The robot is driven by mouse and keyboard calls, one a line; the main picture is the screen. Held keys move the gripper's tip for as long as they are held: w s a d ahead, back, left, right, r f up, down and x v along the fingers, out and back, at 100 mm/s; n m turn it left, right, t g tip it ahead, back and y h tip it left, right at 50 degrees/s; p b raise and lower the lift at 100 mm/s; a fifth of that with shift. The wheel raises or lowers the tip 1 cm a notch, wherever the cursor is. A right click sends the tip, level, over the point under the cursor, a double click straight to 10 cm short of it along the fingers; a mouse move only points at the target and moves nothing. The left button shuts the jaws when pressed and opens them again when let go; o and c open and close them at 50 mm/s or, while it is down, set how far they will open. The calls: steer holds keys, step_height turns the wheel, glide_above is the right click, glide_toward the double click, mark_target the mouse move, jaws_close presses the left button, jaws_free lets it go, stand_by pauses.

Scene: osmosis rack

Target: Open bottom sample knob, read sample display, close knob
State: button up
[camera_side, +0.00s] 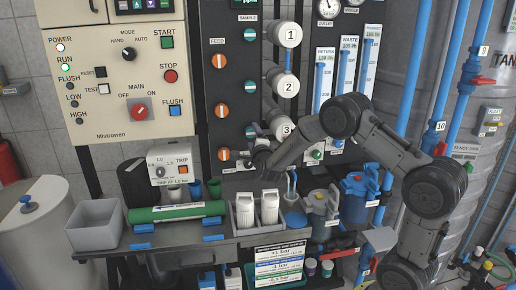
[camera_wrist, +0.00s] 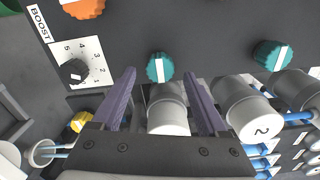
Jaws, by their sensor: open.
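The bottom sample knob (camera_side: 250,115) is round and teal, with its white stripe lying horizontal in the side view. In the wrist view the bottom sample knob (camera_wrist: 160,67) appears between the two purple fingertips, a little beyond them. My gripper (camera_wrist: 160,78) is open and empty, with one finger on each side of the knob's line; contact cannot be seen.
White-capped cylinder 3 (camera_side: 286,130) stands out close beside my gripper; cylinder 2 (camera_wrist: 250,118) is right of it in the wrist view. Another teal knob (camera_wrist: 272,55), an orange knob (camera_wrist: 85,8) and the boost dial (camera_wrist: 75,71) are nearby. Bottles (camera_side: 269,207) stand below.

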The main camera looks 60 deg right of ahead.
steer(key=v, duration=1.1)
steer(key=shift+s+a, duration=0.15)
steer(key=shift+s, duration=0.05)
steer(key=a+r+t+y, duration=0.1)
steer(key=a+r+t, duration=0.2)
steer(key=r, duration=1.1)
steer(key=s+a+r+n+t+y, duration=0.1)
steer(key=s+a+r+n+y, duration=0.25)
steer(key=a+n, duration=0.2)
steer(key=s+a+r+n+y, duration=0.2)
steer(key=a+n+y, duration=0.3)
steer(key=n, duration=0.1)
steer(key=s+a+f+n+g+y, duration=0.1)
steer(key=s+a+f+n+g, duration=0.1)
steer(key=s+f+n+g, duration=0.3)
steer(key=s+a+f+n+g+y, duration=0.2)
steer(key=s+f+n+g, duration=0.4)
steer(key=s+f+n, duration=0.5)
steer(key=s+n, duration=0.2)
steer(key=s, duration=0.4)
steer(key=shift+s+a, duration=0.15)
